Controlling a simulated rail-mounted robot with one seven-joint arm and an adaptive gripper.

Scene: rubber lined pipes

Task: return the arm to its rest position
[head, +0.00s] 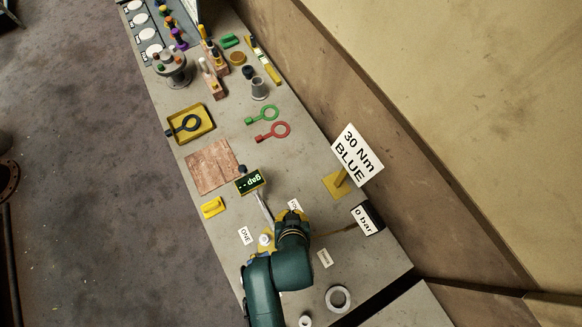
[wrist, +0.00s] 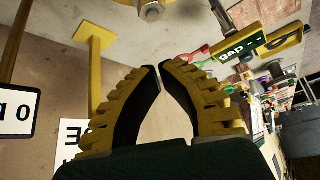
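My arm (head: 291,255) reaches over the near part of the grey bench (head: 290,170) in the head view. My gripper, with yellow fingers and black pads, shows in the wrist view (wrist: 160,67). Its fingertips come together with nothing seen between them. In the head view my arm mostly hides the gripper; only some yellow shows beyond the arm's end. The wrist view shows a metal nut or bolt end (wrist: 151,11) beyond the fingertips, apart from them.
A sign reading "30 Nm BLUE" (head: 357,156) stands on a yellow base right of the arm. A "0 bar" display (head: 367,218) and a "gap" display (head: 250,182) stand nearby.

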